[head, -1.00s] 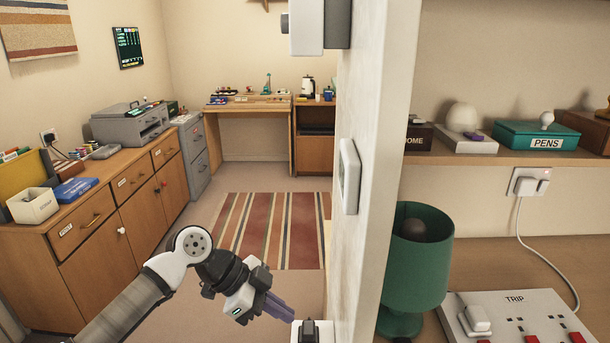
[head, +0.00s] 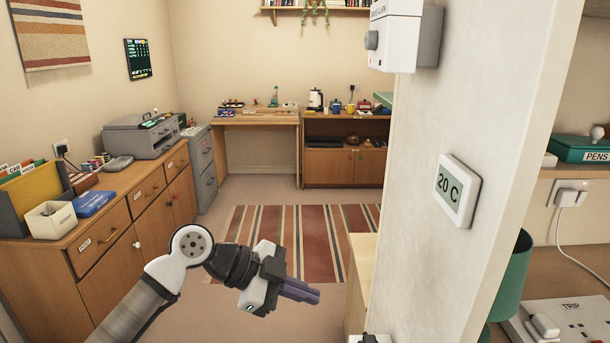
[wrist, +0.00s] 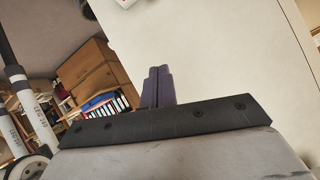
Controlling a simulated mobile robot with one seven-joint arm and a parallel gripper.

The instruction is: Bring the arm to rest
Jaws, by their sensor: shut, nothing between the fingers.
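My gripper (head: 303,291) is in the lower middle of the head view, at the end of my arm. Its purple fingers are shut together with nothing between them and point to the right. The gripper is in the air in front of the striped rug, to the left of the wall end. In the wrist view the closed fingers (wrist: 156,87) stand upright in the middle, against the pale wall.
A wall end with a thermostat (head: 458,190) stands close on the right. A long wooden cabinet (head: 115,250) runs along the left. The striped rug (head: 300,235) and floor between are clear. A green lamp (head: 512,275) and a white trip panel (head: 560,325) are at the far right.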

